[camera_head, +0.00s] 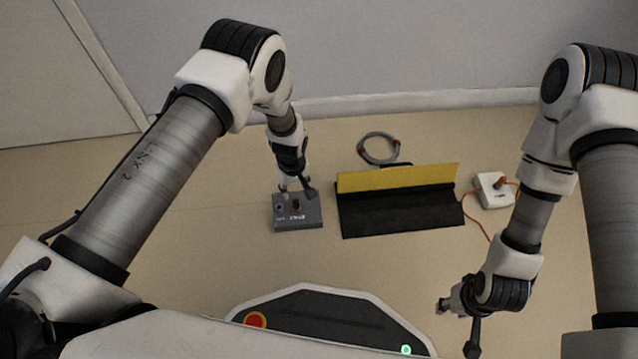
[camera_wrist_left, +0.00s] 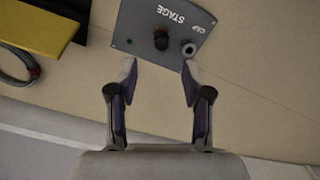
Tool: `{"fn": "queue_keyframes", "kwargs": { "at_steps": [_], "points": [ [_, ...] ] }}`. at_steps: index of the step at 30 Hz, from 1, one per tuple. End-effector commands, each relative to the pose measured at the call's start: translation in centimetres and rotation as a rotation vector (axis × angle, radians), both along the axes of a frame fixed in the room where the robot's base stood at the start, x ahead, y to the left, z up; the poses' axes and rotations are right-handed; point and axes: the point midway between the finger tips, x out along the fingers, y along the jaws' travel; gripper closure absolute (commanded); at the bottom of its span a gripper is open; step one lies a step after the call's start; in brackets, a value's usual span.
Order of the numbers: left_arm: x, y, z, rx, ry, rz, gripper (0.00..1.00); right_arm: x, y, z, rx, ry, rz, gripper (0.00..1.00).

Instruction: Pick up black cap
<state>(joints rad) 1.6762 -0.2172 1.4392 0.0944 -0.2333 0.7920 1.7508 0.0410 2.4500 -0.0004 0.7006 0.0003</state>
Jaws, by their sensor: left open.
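A grey box (camera_head: 297,222) marked STAGE and CAP stands on the floor left of centre. It also shows at the top of the left wrist view (camera_wrist_left: 140,22). A short dark, brownish-black round piece (camera_wrist_left: 161,40), which looks like the black cap, stands on its top by the word STAGE. A ringed socket (camera_wrist_left: 188,49) sits beside it, by the word CAP. My right gripper (camera_head: 457,328) looks open and empty, low on the right.
A black and yellow folded panel (camera_head: 400,210) stands right of the box, with a grey coiled cable (camera_head: 378,150) behind it. A white box (camera_head: 494,190) with an orange knob and cord lies further right. A wall runs behind; the floor in front of the grey box is clear.

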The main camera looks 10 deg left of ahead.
Motion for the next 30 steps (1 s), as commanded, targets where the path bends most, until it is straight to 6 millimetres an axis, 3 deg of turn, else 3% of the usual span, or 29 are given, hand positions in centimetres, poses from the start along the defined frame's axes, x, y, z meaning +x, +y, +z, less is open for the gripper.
{"fn": "queue_keyframes", "kwargs": {
  "at_steps": [13, 21, 22, 26, 30],
  "points": [
    [0.0, 0.4, -7.4, 0.0, 0.004, 0.006, 0.51, 0.1, 0.0, -5.3, -0.001, -0.002, -0.004, 0.6],
    [0.1, 0.4, -7.9, 0.0, 0.002, 0.005, 0.51, 0.2, -0.1, -5.3, -0.001, -0.004, -0.007, 0.6],
    [0.1, 0.4, -7.9, 0.0, 0.002, 0.005, 0.54, 0.2, -0.1, -5.3, -0.001, -0.004, -0.007, 0.6],
    [0.0, 0.4, -7.9, 0.0, 0.002, 0.005, 0.92, 0.2, -0.1, -5.3, -0.001, -0.004, -0.006, 0.6],
    [0.0, 0.4, -7.9, 0.0, 0.002, 0.005, 0.95, 0.2, -0.1, -5.3, -0.001, -0.004, -0.006, 0.6]
  ]
}}
